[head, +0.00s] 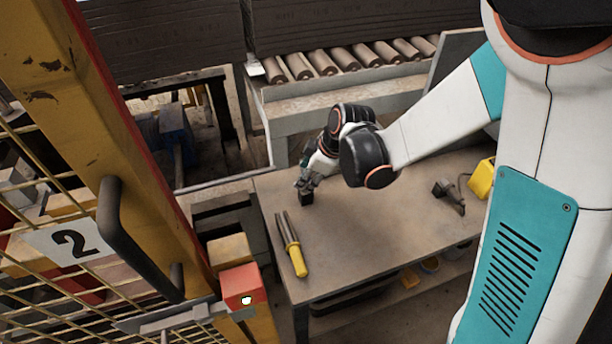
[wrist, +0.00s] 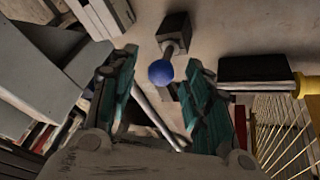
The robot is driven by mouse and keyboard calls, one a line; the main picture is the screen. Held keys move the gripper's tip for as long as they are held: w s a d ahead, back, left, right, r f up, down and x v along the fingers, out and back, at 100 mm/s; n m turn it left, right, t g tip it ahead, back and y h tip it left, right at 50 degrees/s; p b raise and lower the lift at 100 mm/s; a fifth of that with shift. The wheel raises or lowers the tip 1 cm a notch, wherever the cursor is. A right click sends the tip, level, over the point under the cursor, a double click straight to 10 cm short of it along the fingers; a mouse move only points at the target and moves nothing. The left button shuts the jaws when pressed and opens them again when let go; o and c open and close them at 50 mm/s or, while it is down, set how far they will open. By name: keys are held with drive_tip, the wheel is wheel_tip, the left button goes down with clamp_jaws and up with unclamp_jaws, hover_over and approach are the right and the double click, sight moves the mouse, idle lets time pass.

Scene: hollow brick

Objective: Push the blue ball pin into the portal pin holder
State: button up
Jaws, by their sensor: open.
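The blue ball pin (wrist: 160,73) shows in the wrist view, its round blue head near the camera and its grey shaft running to a dark block (wrist: 174,25) on the table. My gripper (wrist: 162,62) is open, one teal-padded finger on each side of the ball. I cannot tell whether either finger touches it. In the head view my gripper (head: 305,181) is low over the table's far left corner, just above the dark block (head: 307,198); the blue ball cannot be made out there. I cannot identify the portal pin holder for certain.
The table (head: 365,235) has a yellow-handled tool (head: 292,250) at its left edge and a dark hand tool (head: 448,195) at the right. A red box (head: 243,287) with a white symbol is on the yellow gate post (head: 110,110). A roller conveyor (head: 345,60) stands behind.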

drive_tip(key=v, duration=1)
drive_tip(key=shift+s, duration=0.15)
drive_tip(key=shift+r, duration=0.1)
drive_tip(key=s+d+r+m+t+h, duration=0.2)
drive_tip(key=s+d+r+m, duration=0.2)
drive_tip(key=s+d+m, duration=0.2)
drive_tip(key=s+d+r+m+t+h, duration=0.1)
drive_tip(key=s+d+r+m, duration=0.3)
drive_tip(key=s, duration=0.7)
drive_tip(key=d+m, duration=0.2)
drive_tip(key=m, duration=0.2)
drive_tip(key=shift+d+r+m+t+h, duration=0.3)
drive_tip(key=shift+m+t+h, duration=0.1)
